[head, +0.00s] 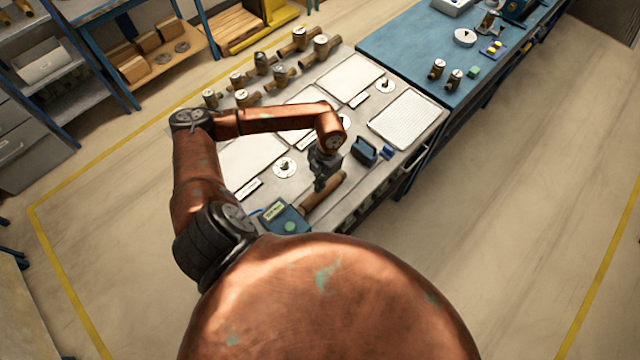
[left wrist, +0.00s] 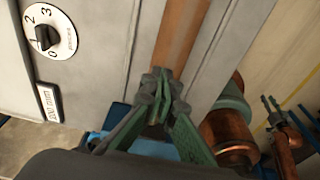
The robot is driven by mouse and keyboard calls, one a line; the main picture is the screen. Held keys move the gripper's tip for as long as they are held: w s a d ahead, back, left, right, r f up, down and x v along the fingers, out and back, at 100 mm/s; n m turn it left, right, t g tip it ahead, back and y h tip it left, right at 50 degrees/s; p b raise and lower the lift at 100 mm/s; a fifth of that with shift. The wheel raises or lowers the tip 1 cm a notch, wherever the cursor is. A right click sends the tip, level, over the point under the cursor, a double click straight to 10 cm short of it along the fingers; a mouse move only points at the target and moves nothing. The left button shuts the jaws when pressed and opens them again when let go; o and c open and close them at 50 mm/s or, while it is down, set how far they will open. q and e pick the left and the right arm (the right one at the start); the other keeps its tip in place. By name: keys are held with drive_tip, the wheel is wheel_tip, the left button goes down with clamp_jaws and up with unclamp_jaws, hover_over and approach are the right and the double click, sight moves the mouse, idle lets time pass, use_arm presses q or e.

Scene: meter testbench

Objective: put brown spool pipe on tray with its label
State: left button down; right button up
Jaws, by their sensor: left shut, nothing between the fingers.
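A brown pipe (head: 324,190) lies near the front edge of the grey bench. It also shows in the left wrist view (left wrist: 184,32), running up from the fingertips. White trays lie on the bench, including a left tray (head: 245,160), a back tray (head: 350,77) and a right tray (head: 405,117). A label (head: 248,188) lies by the left tray; its text is hard to read.
Several brown pipe fittings (head: 262,62) stand along the bench's back left. A numbered dial (head: 284,167) lies by the left tray. A blue device (head: 285,218) is left of the pipe, another (head: 364,151) to its right. A blue table (head: 420,50) adjoins the bench.

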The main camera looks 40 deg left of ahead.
use_arm(q)
drive_tip(key=shift+f, duration=0.2)
drive_tip(key=shift+w+d+b, duration=0.2)
drive_tip(key=shift+w+b, duration=0.6)
drive_tip(key=shift+w, duration=0.25)
drive_tip(key=shift+w+a+r+p, duration=0.15)
drive_tip(key=shift+r+p, duration=0.25)
drive_tip(key=shift+r, duration=0.3)
drive_tip(key=shift+f, duration=0.1)
drive_tip(key=w+b, duration=0.1)
drive_tip(key=w, duration=0.2)
drive_tip(key=w+b, duration=0.2)
drive_tip(key=w, duration=0.2)
drive_tip(key=w+d+b, duration=0.1)
drive_tip(key=w, duration=0.3)
drive_tip(key=shift+w+b, duration=0.15)
drive_tip(key=shift+b, duration=0.2)
drive_tip(key=shift+w, duration=0.25)
